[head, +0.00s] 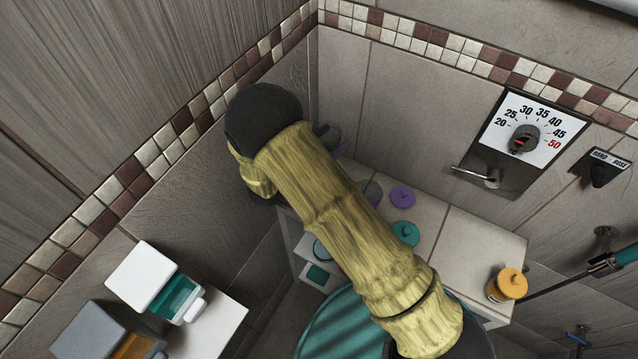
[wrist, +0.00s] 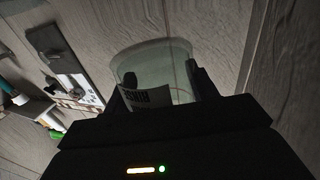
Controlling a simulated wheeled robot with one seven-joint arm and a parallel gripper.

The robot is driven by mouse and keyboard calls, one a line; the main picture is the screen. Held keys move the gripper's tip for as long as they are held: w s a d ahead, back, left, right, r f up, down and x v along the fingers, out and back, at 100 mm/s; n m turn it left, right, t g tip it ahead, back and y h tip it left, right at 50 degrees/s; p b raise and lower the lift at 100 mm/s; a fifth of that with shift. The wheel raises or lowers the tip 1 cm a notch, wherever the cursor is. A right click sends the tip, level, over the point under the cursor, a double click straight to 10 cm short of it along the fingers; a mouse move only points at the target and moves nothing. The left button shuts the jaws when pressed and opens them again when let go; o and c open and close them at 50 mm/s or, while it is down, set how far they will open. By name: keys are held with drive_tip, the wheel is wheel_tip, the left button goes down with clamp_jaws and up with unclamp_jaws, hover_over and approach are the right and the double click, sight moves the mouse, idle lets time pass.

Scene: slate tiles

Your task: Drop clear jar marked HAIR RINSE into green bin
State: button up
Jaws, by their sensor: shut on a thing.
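In the wrist view my gripper (wrist: 160,88) is shut on a clear jar (wrist: 150,58). A white label on the jar shows letters that look like RINSE; the rest of the label is hidden by the jaws. In the head view my own arm covers the middle, and I cannot make out the gripper or the held jar there. A teal, rounded thing (head: 328,325) shows at the bottom, partly behind my arm; I cannot tell whether it is the green bin. A small bright green patch (wrist: 56,132) shows at the left of the wrist view.
A tiled ledge (head: 455,245) holds a purple lidded thing (head: 402,197), a teal one (head: 406,233) and an orange-lidded jar (head: 510,285). A thermostat panel (head: 522,140) with a lever is on the wall. Two boxes with lids (head: 142,272) stand at lower left.

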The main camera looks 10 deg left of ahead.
drive_tip(key=shift+w+f+b, duration=0.1)
drive_tip(key=shift+f+b, duration=0.7)
drive_tip(key=shift+f, duration=0.9)
drive_tip(key=o, duration=1.1)
drive_tip(key=shift+r, duration=0.15)
wheel_tip(320, 180, up, 10)
drive_tip(key=shift+f+b, duration=0.1)
drive_tip(key=shift+b, duration=1)
drive_tip(key=shift+w, duration=0.1)
